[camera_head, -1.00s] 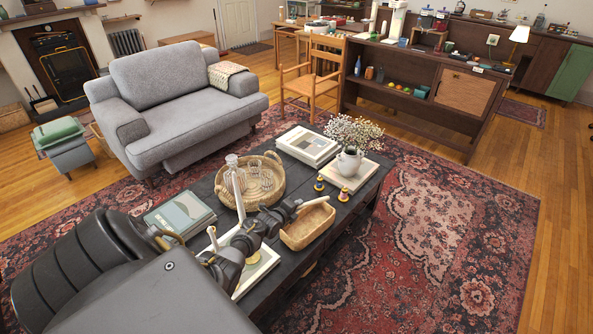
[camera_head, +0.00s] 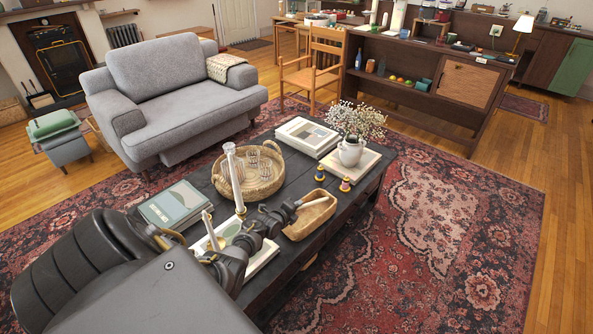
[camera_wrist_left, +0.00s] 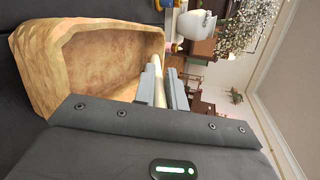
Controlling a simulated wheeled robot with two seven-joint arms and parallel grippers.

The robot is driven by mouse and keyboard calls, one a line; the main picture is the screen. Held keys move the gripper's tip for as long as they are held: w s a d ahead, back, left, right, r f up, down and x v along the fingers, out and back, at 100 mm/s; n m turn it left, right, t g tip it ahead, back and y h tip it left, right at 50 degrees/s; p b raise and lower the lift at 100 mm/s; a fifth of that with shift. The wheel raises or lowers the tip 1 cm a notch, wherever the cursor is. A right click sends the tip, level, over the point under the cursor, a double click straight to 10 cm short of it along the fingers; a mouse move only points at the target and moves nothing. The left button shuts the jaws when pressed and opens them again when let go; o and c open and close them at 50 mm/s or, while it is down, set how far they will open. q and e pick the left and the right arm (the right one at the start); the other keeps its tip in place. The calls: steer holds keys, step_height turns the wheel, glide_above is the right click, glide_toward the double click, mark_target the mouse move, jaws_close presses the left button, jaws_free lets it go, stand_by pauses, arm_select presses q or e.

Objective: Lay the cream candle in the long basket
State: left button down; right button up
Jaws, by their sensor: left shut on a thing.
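The cream candle (camera_head: 313,203) is a pale slim stick held out from my left gripper (camera_head: 291,209). In the left wrist view the candle (camera_wrist_left: 157,66) sits between the two grey fingers of the gripper (camera_wrist_left: 158,88), which are shut on it. The long basket (camera_head: 300,230), a tan woven tray, stands on the dark coffee table (camera_head: 318,247). The candle lies nearly level over the basket's opening; I cannot tell whether it touches the basket. In the left wrist view the basket (camera_wrist_left: 50,75) is close beside the fingers, its inside bare where visible. My right gripper is out of view.
Two other pale candles, a tall one (camera_head: 236,182) and a shorter one (camera_head: 210,230), stand near my arm. A round basket (camera_head: 268,190) holds glasses.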

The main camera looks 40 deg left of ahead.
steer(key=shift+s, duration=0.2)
arm_select(q)
steer(key=c, duration=1.4)
jaws_free()
steer(key=shift+o, duration=0.2)
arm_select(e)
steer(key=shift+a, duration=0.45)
arm_select(q)
steer(key=p+v, duration=0.2)
steer(key=v, duration=0.4)
steer(key=shift+s+r, duration=0.1)
steer(key=shift+s, duration=0.1)
steer(key=shift+s+d+r, duration=0.15)
steer(key=shift+s+d, duration=0.05)
steer(key=shift+s, duration=0.3)
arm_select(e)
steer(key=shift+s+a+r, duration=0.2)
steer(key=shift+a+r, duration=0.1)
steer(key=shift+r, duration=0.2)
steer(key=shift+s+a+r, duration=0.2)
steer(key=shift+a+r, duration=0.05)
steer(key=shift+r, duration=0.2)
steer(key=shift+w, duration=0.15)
arm_select(q)
steer(key=shift+w, duration=0.1)
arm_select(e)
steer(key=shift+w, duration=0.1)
